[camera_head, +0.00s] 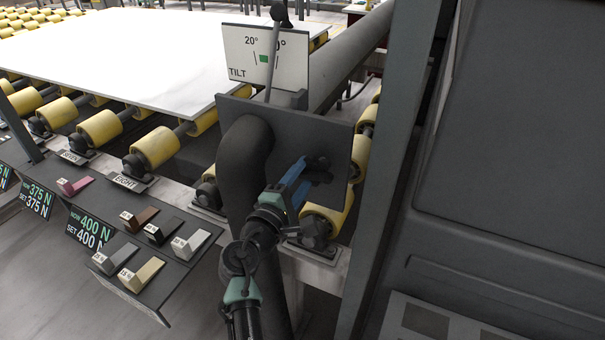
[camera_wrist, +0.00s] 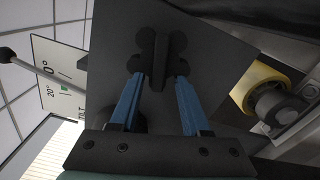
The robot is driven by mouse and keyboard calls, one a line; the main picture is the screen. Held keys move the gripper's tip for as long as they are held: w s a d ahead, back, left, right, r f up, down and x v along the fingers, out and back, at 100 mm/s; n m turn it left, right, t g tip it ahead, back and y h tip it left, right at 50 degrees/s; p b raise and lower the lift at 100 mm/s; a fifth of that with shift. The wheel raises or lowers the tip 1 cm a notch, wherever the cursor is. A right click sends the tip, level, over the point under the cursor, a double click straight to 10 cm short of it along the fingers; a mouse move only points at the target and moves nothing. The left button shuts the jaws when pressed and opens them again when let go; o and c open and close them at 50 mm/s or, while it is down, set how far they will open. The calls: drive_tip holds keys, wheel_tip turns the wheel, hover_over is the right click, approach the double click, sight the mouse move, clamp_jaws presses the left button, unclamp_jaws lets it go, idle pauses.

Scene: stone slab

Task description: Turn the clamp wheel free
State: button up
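The clamp wheel (camera_wrist: 159,45) is a black lobed knob with a raised bar across its middle, on a dark upright plate (camera_wrist: 205,45). In the head view the wheel (camera_head: 319,168) shows partly, dark against the plate (camera_head: 315,130). My gripper (camera_wrist: 160,78) has two blue fingers, spread apart, one on each side of the wheel's bar. Gaps show between the bar and both fingers. In the head view my gripper (camera_head: 302,174) reaches up to the plate from below. I cannot tell whether the fingertips touch the wheel's lobes.
A tilt scale (camera_head: 265,57) with a lever (camera_head: 273,50) stands above the plate. A thick dark pipe (camera_head: 245,165) runs close left of my arm. Yellow rollers (camera_head: 325,215) lie below and right. A white slab (camera_head: 130,55) rests left, and a grey post (camera_head: 400,150) stands right.

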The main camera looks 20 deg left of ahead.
drive_tip(key=shift+s+r, duration=0.1)
drive_tip(key=s, duration=1.2)
drive_tip(key=shift+s+a, duration=0.25)
drive_tip(key=shift+s, duration=0.15)
